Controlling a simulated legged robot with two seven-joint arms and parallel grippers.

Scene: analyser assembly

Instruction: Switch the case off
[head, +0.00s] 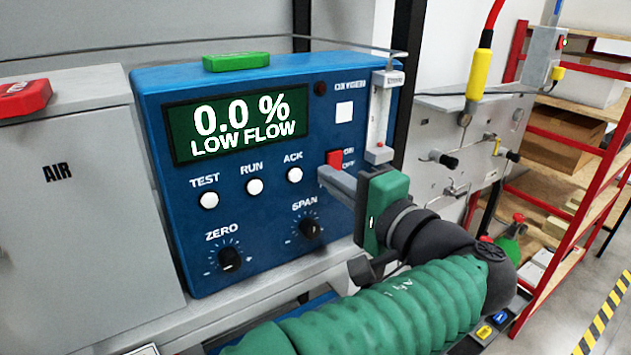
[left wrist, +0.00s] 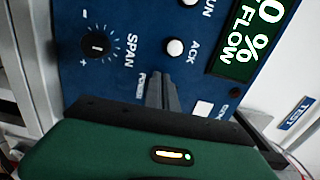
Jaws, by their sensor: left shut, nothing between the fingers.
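The blue analyser case (head: 270,200) has a lit green display (head: 240,125) reading "0.0 % LOW FLOW". Its red power switch (head: 334,158) sits on the right of the panel beside the ON and OFF labels; which way it is tipped is hard to tell. My left gripper (head: 326,175) is shut and empty, its fingertips just below the red switch and close to the panel. Contact cannot be told. In the left wrist view the shut fingers (left wrist: 163,92) point at the panel near the POWER label, and the switch is hidden. My right gripper is not in view.
White TEST, RUN and ACK buttons (head: 254,187) and the ZERO and SPAN knobs (head: 309,228) lie left of the gripper. A flow tube (head: 381,115) stands above right. A grey AIR box (head: 65,200) adjoins the case. A valve panel (head: 460,140) and red shelving stand right.

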